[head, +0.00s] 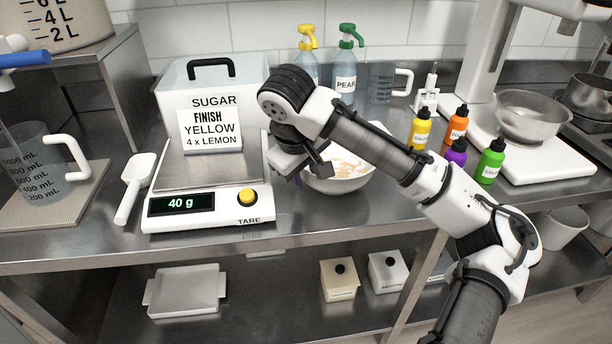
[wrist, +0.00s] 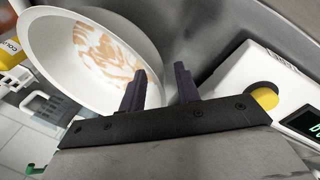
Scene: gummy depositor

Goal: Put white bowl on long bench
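The white bowl (head: 345,182) has orange-brown streaks inside and stands on the steel bench (head: 290,228), just right of the scale. In the wrist view the bowl (wrist: 60,50) fills the upper left. My gripper (wrist: 160,78) is open, its two dark fingers apart. One finger overlaps the bowl's inside and the other is outside, with the rim seemingly between them. I cannot tell whether either finger touches the rim. In the head view my gripper (head: 298,178) is at the bowl's left edge, and my arm hides part of the bowl.
A scale (head: 190,205) reading 40 g stands left of the bowl, with a sign (head: 210,130) behind it. A white scoop (head: 135,185) and a jug (head: 35,150) are further left. Colour bottles (head: 455,150) and a stand with a metal bowl (head: 535,115) are right.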

